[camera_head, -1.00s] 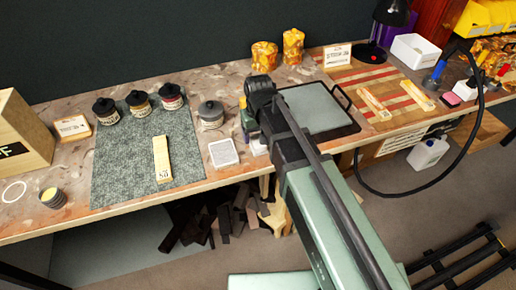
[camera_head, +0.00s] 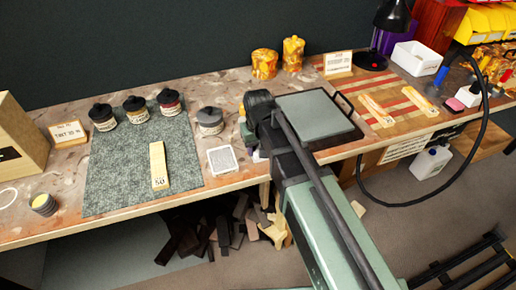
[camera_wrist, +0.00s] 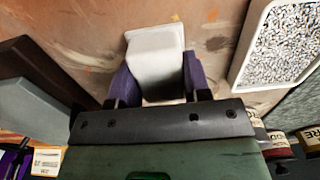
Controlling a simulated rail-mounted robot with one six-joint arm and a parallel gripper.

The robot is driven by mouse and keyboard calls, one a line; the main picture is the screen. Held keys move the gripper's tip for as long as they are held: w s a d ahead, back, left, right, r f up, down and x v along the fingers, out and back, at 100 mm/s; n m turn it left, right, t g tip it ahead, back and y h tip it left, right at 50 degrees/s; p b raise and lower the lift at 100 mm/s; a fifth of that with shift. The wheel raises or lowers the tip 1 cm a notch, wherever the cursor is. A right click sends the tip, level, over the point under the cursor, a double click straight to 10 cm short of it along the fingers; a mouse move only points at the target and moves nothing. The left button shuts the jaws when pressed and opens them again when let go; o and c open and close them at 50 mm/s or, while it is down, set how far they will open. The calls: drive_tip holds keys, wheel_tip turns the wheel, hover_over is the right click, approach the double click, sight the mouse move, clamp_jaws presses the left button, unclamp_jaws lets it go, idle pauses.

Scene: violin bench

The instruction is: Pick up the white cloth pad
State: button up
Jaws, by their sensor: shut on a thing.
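The white cloth pad (camera_wrist: 155,52) is a pale block in the wrist view, between the two purple fingers of my gripper (camera_wrist: 158,80). The fingers are shut on its sides, and its far end sticks out past them over the mottled bench top. I cannot tell whether the pad touches the bench. In the head view, my arm hides most of the gripper; only a small white and purple bit shows beside the dark wrist, to the right of a white-framed speckled plate.
The white-framed plate (camera_wrist: 285,45) lies close to the right in the wrist view. A dark tray with a grey slab (camera_head: 308,108) lies right of my wrist. A grey-lidded jar (camera_head: 210,118) stands to the left, near the grey mat (camera_head: 120,175) with several jars.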

wheel_tip(320, 180, up, 20)
drive_tip(key=p, duration=2)
